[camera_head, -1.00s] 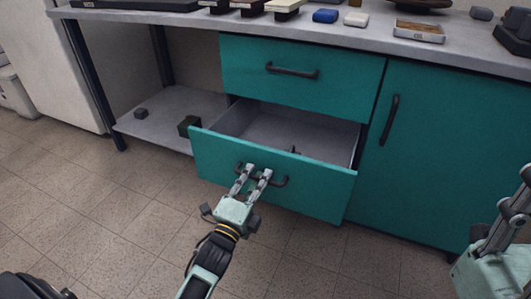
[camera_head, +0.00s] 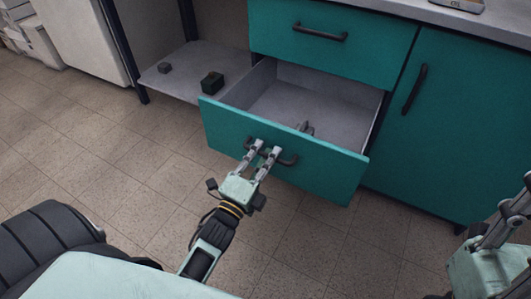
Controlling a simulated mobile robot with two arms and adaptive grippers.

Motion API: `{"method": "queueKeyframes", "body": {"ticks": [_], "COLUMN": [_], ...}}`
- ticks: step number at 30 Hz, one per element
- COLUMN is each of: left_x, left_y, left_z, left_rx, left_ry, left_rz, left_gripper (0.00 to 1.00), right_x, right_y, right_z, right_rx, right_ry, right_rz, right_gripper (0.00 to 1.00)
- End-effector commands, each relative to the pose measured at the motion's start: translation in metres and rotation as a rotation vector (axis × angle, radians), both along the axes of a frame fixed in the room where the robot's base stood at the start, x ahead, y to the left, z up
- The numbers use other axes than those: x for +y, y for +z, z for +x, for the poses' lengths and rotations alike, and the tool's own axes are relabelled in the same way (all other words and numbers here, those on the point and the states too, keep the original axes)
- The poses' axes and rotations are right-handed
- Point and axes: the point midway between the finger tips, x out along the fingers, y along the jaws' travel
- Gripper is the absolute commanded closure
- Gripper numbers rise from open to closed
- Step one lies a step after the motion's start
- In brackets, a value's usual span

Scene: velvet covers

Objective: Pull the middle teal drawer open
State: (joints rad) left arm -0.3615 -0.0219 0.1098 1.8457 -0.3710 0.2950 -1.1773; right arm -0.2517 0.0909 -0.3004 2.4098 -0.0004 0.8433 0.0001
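The teal drawer (camera_head: 320,167) below the top drawer stands well open, and its grey inside shows. A small grey object (camera_head: 305,128) lies inside it near the front. The drawer's dark bar handle (camera_head: 288,160) is on its front face. My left gripper (camera_head: 267,150) is at this handle, its two fingers reaching over the bar near its middle. Whether the fingers are pressed on the bar is too small to tell. My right gripper (camera_head: 515,215) is partly in view at the right edge, away from the drawer, and its fingertips are cut off.
The top teal drawer (camera_head: 370,42) is shut. A teal cupboard door (camera_head: 455,120) with a vertical handle is shut at right. A grey low shelf (camera_head: 175,82) at left holds two dark blocks. The tiled floor before the drawer is clear.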

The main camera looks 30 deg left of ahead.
Motion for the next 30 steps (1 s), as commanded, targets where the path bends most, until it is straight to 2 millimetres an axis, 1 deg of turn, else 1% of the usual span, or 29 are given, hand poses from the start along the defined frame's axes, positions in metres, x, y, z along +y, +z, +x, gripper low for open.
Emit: {"method": "queueKeyframes", "body": {"ticks": [10,14,17,24,27,30], "left_x": [0.0,0.0,0.0,0.0,0.0,0.0], "left_y": [0.0,-0.002,-0.006,-0.015,-0.019,-0.021], "left_z": [0.0,-0.008,-0.022,-0.073,-0.091,-0.105], "left_rx": [0.0,0.002,0.004,0.005,0.005,0.003], "left_ry": [0.0,0.001,0.001,0.002,0.002,0.001], "left_rz": [0.0,0.0,0.0,-0.001,-0.001,-0.001], "left_gripper": [0.81,0.81,0.81,0.81,0.81,0.81], "right_x": [0.0,0.0,0.0,0.0,0.0,0.0], "right_y": [0.0,0.0,0.0,0.0,0.0,0.0], "right_z": [0.0,0.0,0.0,0.0,0.0,0.0], "right_rx": [0.0,-0.001,-0.001,-0.001,-0.001,-0.001], "right_ry": [0.0,-0.001,-0.001,0.0,0.0,0.0], "right_rz": [0.0,0.001,0.001,0.001,0.001,0.0], "right_gripper": [0.6,0.6,0.6,0.6,0.6,0.6]}}
